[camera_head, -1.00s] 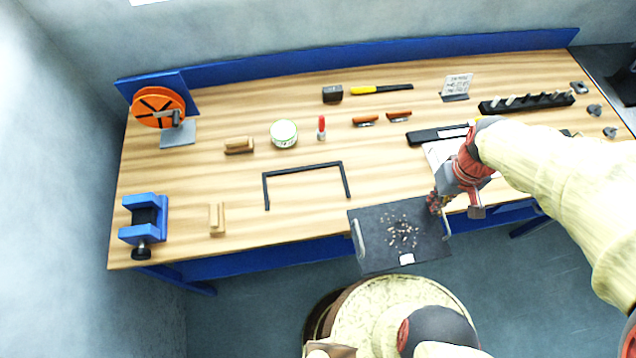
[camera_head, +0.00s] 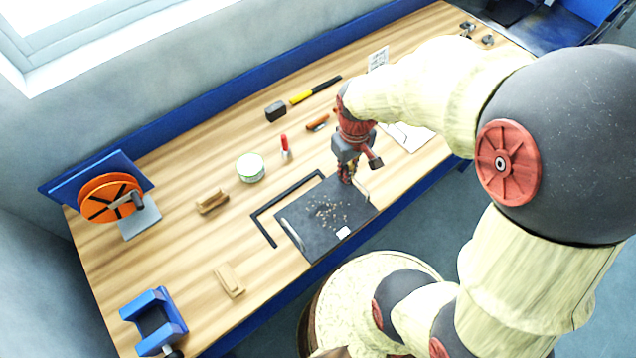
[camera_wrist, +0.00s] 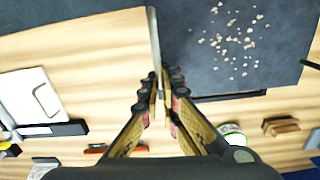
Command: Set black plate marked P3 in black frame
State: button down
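The black plate (camera_head: 318,230) has pale speckles, a small white label (camera_head: 343,232) too small to read, and a handle at its left and right ends. In the wrist view the plate (camera_wrist: 270,60) fills the top right. My gripper (camera_head: 347,178) is shut on the right handle, which runs between its fingers (camera_wrist: 163,88) in the wrist view. The black frame (camera_head: 284,193) is a thin three-sided outline on the bench, open toward the front edge. I cannot tell whether the plate touches the bench.
A wooden block (camera_head: 229,280) lies left of the frame, and another (camera_head: 212,201) behind it. A round tin (camera_head: 250,167) and a red-capped tube (camera_head: 285,147) stand behind the frame. A blue vise (camera_head: 154,320) is at the front left.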

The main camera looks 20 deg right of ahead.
jog(key=w+a+f, duration=0.1)
jog(key=w+f, duration=0.1)
jog(key=w+a+f+b, duration=0.1)
jog(key=w+f, duration=0.1)
jog(key=w+a+f, duration=0.1)
jog(key=a+f, duration=0.1)
jog(key=shift+w+f, duration=0.25)
jog(key=shift+w, duration=0.15)
jog(key=f, duration=0.2)
jog(key=f+b, duration=0.1)
jog(key=shift+w+a+f, duration=0.1)
jog(key=shift+w+f, duration=0.1)
jog(key=shift+f, duration=0.15)
jog(key=c, duration=2)
grip_release()
jog(key=shift+c, duration=0.2)
jog(key=shift+r, duration=0.1)
jog(key=s+r+m+t+p, duration=0.1)
jog(key=s+r, duration=0.2)
jog(key=r, duration=0.9)
jog(key=s+r+t+p, duration=0.1)
jog(key=s+r+t, duration=0.1)
jog(key=r, duration=1)
jog(key=s+r+m+t, duration=0.1)
jog(key=s+r+t, duration=0.1)
jog(key=s+r, duration=0.5)
jog(key=shift+s+r+m+t, duration=0.25)
jog(key=shift+s+m+t, duration=0.05)
jog(key=shift+s, duration=0.75)
